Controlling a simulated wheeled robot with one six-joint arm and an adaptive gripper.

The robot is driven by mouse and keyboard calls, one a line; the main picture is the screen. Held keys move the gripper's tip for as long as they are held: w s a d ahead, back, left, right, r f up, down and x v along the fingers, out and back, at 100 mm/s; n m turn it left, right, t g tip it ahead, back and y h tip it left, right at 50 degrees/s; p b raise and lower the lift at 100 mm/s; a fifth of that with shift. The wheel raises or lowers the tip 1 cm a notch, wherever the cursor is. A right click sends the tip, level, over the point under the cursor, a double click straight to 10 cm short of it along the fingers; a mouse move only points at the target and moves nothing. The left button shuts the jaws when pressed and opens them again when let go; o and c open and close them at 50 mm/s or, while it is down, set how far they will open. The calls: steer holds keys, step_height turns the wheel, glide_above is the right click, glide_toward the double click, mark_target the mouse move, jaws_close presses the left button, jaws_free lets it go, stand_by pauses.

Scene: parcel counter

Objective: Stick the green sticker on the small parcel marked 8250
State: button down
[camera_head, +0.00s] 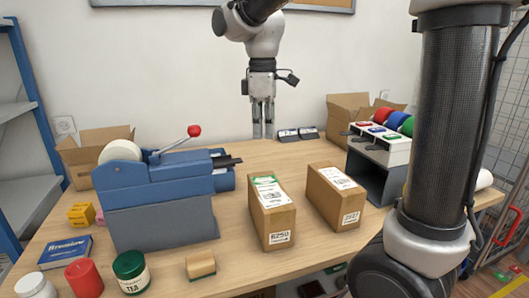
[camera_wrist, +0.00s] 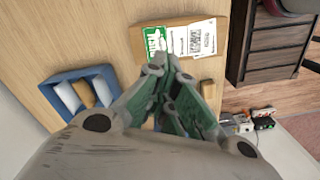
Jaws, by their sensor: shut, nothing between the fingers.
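The small parcel (camera_head: 273,222) stands upright on the counter, its front label reading 8250 as far as I can make out. The green sticker (camera_head: 264,180) lies on its top, at the far end, beside white labels. In the wrist view the green sticker (camera_wrist: 156,39) shows flat on the parcel top (camera_wrist: 222,27), left of the white labels. My gripper (camera_head: 263,136) points down behind the parcel, apart from it and above the counter. Its fingers also show in the wrist view (camera_wrist: 172,80), shut and empty. They hide part of the parcel's near edge there.
A second parcel (camera_head: 335,203) stands to the right. A blue-grey machine with a red-knobbed lever (camera_head: 160,205) stands left. A dispenser with coloured rolls (camera_head: 380,145) stands back right. Jars (camera_head: 131,270) and a wooden block (camera_head: 200,265) line the front left.

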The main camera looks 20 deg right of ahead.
steer(key=f+m, duration=0.1)
steer(key=m, duration=3)
glide_above(264, 179)
steer(key=shift+f, duration=4.3)
steer(key=shift+f, duration=0.4)
steer(key=shift+f, duration=1)
